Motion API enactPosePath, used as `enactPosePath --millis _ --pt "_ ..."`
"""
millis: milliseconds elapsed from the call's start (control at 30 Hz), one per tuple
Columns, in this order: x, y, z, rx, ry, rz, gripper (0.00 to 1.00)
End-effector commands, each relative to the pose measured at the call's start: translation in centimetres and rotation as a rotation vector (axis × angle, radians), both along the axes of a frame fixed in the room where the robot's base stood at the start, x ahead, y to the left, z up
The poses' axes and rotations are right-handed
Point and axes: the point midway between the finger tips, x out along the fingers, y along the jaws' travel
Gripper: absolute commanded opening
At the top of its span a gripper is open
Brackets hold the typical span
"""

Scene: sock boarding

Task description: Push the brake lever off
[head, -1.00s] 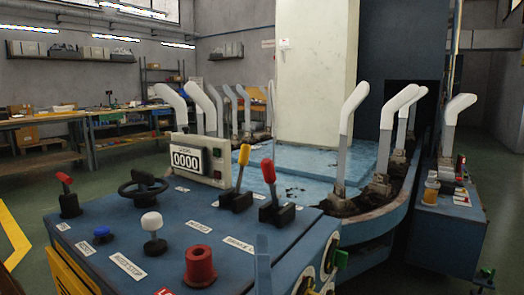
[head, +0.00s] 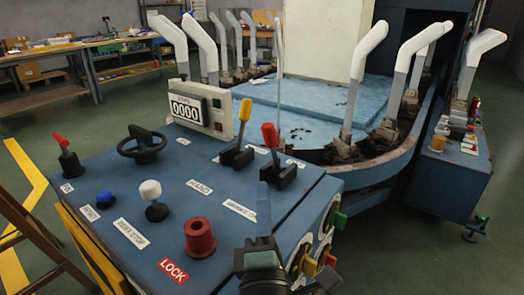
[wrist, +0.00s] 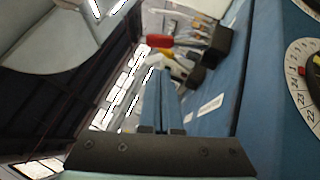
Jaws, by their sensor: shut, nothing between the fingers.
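The console (head: 130,240) carries a lever with a red knob (head: 270,136), standing beside a yellow-knobbed lever (head: 244,110). A white label (head: 240,210) that seems to read BRAKE lies in front of the red lever; both levers lean slightly. My gripper (head: 264,186) is upright at the console's near right edge, in front of the red lever and apart from it. In the wrist view my blue fingers (wrist: 160,78) are shut together and empty, and the red knob (wrist: 160,41) shows just beyond their tips. The lower lever shaft is hard to make out there.
The console also holds a black handwheel (head: 142,147), a white knob (head: 151,190), a red lock knob (head: 199,238) and another small red lever (head: 60,140). A blue ring (head: 375,167) with white-topped posts stands behind. The dial plate (wrist: 300,85) is on the console's side.

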Motion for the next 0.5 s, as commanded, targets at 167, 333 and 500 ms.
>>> enactPosePath --millis 167,333,500 --pt "0.9 0.1 0.5 -0.001 0.001 0.0 0.0" --pt "3.3 0.3 1.2 -0.005 -0.001 0.005 0.0" --pt "6.0 0.3 1.7 -0.003 -0.002 0.004 0.0"
